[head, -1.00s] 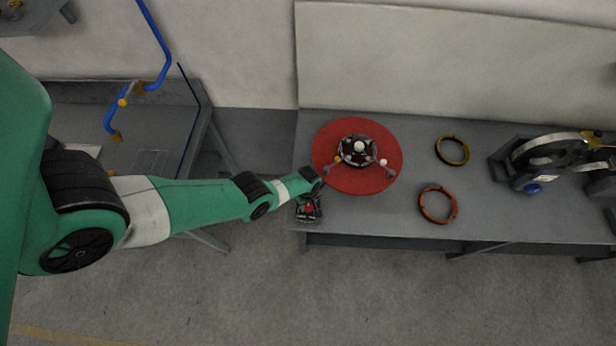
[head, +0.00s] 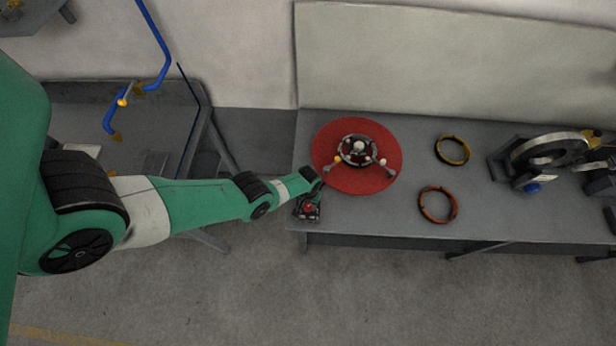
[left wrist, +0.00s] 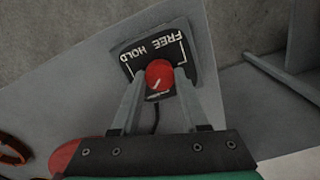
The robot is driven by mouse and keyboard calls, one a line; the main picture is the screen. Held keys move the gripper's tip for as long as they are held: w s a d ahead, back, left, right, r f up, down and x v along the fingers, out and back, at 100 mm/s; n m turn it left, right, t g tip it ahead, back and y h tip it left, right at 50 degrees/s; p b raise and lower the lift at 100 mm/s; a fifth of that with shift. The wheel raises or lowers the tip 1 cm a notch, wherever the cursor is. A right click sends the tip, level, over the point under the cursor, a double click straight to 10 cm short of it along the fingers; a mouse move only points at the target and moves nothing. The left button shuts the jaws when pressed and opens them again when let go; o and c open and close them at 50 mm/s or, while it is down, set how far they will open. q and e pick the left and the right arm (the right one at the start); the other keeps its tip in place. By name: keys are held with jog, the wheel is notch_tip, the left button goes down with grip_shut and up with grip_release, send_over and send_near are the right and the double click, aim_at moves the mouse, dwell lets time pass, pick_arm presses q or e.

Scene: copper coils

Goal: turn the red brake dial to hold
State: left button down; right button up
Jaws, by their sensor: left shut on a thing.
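The red brake dial (left wrist: 158,74) sits on a dark plate (left wrist: 126,61) lettered FREE and HOLD in white. In the left wrist view HOLD is on the left and FREE on the right. A short slanted white mark shows on the dial; I cannot tell which word it points to. My left gripper (left wrist: 158,82) is shut on the dial, one finger on each side. In the head view the dial (head: 309,208) is small at the table's front left corner, below my left gripper (head: 309,199). My right gripper is not in view.
On the table (head: 400,222) stands a red disc (head: 366,184) with a spoked hub (head: 357,150). A yellow coil (head: 452,150) and an orange coil (head: 437,205) lie to the right. A grey wheeled machine (head: 545,158) stands at the far right. Table between these is clear.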

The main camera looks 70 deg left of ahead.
pick_arm(q)
jog(key=m, duration=0.4)
jog(key=shift+m, duration=1.8)
jog(key=shift+c, duration=2.1)
grip_release()
